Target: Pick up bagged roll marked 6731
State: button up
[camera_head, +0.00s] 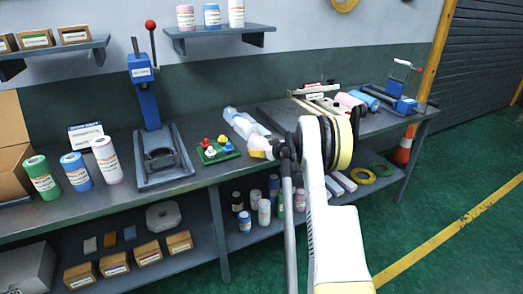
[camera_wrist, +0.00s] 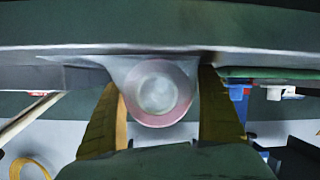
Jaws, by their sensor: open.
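The bagged roll (camera_head: 236,118) lies on the bench in a clear, pale wrapper, between the colored-knob board and the cream rack. In the wrist view its round end (camera_wrist: 155,93) shows a pale core, a pinkish rim and clear film spread to both sides. I cannot read the number 6731 on it. In the wrist view my gripper (camera_wrist: 162,108) is open, with one finger on each side of the roll's end. I cannot tell whether the fingers touch it. In the head view my arm largely hides the gripper near the bench's front edge.
A green board (camera_head: 215,150) with colored knobs and a blue press (camera_head: 148,100) stand to the left. A cream rack (camera_head: 318,98), a pink roll (camera_head: 348,101) and a blue roll (camera_head: 364,98) lie to the right. Several jars fill the lower shelf.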

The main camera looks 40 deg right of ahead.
jog(key=shift+w, duration=0.15)
jog(key=c, duration=1.5)
jog(key=shift+r, duration=0.1)
